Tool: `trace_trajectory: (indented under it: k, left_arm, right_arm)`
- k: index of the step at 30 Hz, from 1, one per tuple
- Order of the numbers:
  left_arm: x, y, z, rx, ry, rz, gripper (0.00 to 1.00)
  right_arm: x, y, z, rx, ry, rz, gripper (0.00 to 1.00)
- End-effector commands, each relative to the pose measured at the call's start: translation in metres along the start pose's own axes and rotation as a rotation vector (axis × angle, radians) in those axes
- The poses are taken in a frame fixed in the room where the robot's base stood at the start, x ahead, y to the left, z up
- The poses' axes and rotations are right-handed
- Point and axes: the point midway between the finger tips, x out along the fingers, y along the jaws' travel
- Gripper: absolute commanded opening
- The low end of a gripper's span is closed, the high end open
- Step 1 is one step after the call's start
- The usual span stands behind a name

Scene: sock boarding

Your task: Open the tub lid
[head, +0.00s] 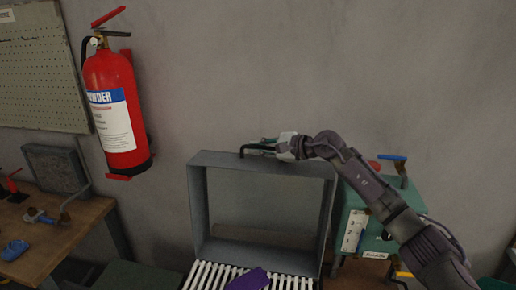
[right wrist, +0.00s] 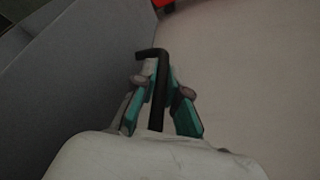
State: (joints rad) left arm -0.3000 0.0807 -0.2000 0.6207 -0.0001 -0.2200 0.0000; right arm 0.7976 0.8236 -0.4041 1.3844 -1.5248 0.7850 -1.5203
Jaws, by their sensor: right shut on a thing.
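The grey tub lid (head: 198,215) stands upright like a deep rectangular frame at the back of the white slats. Its black bar handle (head: 243,150) is at the top edge and also shows in the right wrist view (right wrist: 161,88). My right gripper (head: 264,147) is shut on this handle, with a green finger on each side of the bar in the right wrist view (right wrist: 157,82). The tub's lower part is mostly cut off by the bottom of the head view. My left gripper is not in view.
A purple cloth-like thing (head: 249,279) lies on the white slats (head: 203,276). A green machine (head: 354,216) with a blue lever stands right of the lid. A wooden bench (head: 68,240) is at left, below a red fire extinguisher (head: 112,75). The wall is close behind.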

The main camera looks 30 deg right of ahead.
Motion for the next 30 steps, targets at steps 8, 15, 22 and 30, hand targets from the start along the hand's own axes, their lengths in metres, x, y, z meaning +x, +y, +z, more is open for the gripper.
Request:
trace_trajectory:
  k: [8, 15, 22, 30]
  left_arm:
    - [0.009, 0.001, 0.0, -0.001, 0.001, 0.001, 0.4]
    - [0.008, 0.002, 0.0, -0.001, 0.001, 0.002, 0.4]
    - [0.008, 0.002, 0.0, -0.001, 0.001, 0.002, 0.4]
    - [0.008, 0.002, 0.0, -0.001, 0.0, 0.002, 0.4]
  right_arm:
    - [-0.009, 0.012, 0.019, -0.065, 0.004, -0.023, 0.0]
    - [-0.023, 0.031, 0.053, -0.096, 0.0, -0.036, 0.0]
    - [-0.027, 0.038, 0.063, -0.091, -0.002, -0.037, 0.0]
    - [-0.027, 0.038, 0.063, -0.09, -0.002, -0.037, 0.19]
